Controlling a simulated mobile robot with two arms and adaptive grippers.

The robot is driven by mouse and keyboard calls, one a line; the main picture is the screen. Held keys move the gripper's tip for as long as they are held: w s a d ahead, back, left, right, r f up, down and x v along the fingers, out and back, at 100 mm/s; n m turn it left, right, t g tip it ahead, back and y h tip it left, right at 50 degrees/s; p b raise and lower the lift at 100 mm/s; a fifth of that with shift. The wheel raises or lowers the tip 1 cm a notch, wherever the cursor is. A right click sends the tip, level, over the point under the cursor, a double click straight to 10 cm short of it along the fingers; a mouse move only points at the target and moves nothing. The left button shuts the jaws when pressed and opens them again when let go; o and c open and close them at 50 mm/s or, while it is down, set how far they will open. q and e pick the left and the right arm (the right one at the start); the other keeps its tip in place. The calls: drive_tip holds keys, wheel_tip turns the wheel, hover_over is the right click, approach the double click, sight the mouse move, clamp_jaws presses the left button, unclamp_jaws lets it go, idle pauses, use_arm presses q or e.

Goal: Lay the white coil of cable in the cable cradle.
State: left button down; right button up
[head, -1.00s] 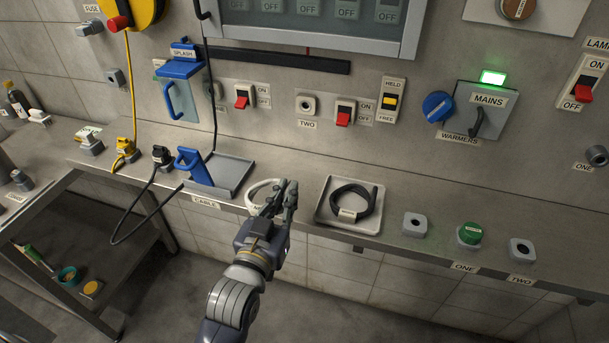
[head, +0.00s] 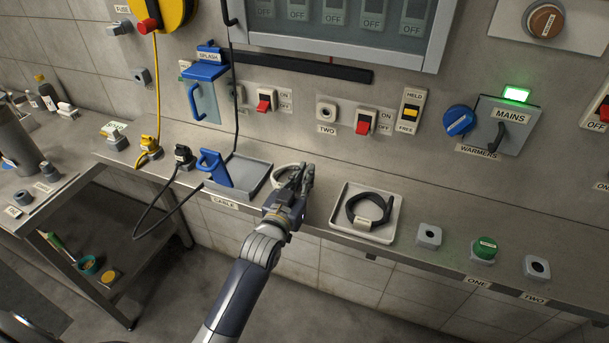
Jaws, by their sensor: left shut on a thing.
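The white coil of cable (head: 284,170) shows partly behind the fingers of my left gripper (head: 300,178), which is shut on it. The fingers hide part of the coil. They are over the steel shelf, just right of a grey tray. I cannot tell whether the coil touches the shelf. The grey tray (head: 252,180), with a "CABLE" label in front of it, looks like the cable cradle. It has a blue handle-like piece (head: 213,167) at its left side. The tray's floor looks bare. My right gripper is not in view.
A pale tray (head: 341,217) with a coiled black cable (head: 379,207) stands right of my left gripper. A black plug (head: 183,154) with a hanging lead is left of the cradle. A black cord (head: 236,110) hangs down behind the cradle. Switches line the wall.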

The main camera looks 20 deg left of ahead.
use_arm(q)
drive_tip(key=c, duration=1.7)
unclamp_jaws()
